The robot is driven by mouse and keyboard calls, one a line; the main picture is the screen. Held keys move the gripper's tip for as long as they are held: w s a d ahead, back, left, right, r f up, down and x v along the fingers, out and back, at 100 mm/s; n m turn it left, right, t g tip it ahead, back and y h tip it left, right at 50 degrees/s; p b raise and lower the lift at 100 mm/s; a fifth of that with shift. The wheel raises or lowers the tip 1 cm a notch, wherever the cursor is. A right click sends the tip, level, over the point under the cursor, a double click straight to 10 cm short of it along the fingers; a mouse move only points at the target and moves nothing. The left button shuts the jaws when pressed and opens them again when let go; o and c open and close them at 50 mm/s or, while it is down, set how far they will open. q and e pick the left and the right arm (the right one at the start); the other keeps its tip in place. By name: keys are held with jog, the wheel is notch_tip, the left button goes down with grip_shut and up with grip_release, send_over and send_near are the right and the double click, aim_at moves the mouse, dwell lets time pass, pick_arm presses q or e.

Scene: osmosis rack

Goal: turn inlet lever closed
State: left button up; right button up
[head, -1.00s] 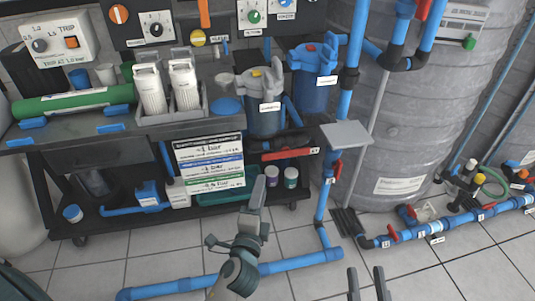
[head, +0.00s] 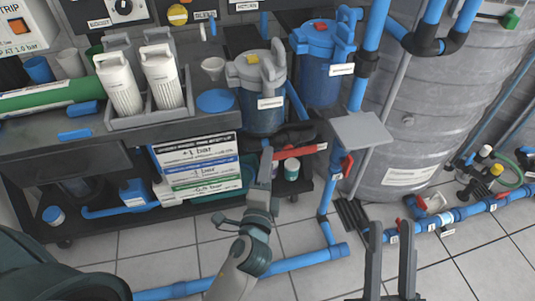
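Several red levers show in the head view, and I cannot read which one is the inlet lever. One long red lever (head: 295,153) lies roughly level under the blue-grey filter housing. A small red lever (head: 347,165) is on the upright blue pipe, below the grey plate. My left gripper (head: 266,158) points up just below and left of the long red lever. It is seen edge-on, so its opening and any contact are unclear. My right gripper (head: 391,228) is open and empty at the bottom right.
A grey plate (head: 362,130) juts out beside the upright blue pipe (head: 357,92). A black-framed bench (head: 40,150) carries white filter cartridges (head: 120,84). A large grey tank (head: 440,90) stands at the right. The tiled floor (head: 310,285) has open room between pipes.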

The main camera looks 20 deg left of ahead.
pick_arm(q)
jog(key=shift+w, duration=0.2)
pick_arm(e)
jog(key=shift+w+r, duration=0.15)
jog(key=shift+w, duration=0.15)
pick_arm(q)
grip_shut()
jog(key=shift+r, duration=0.15)
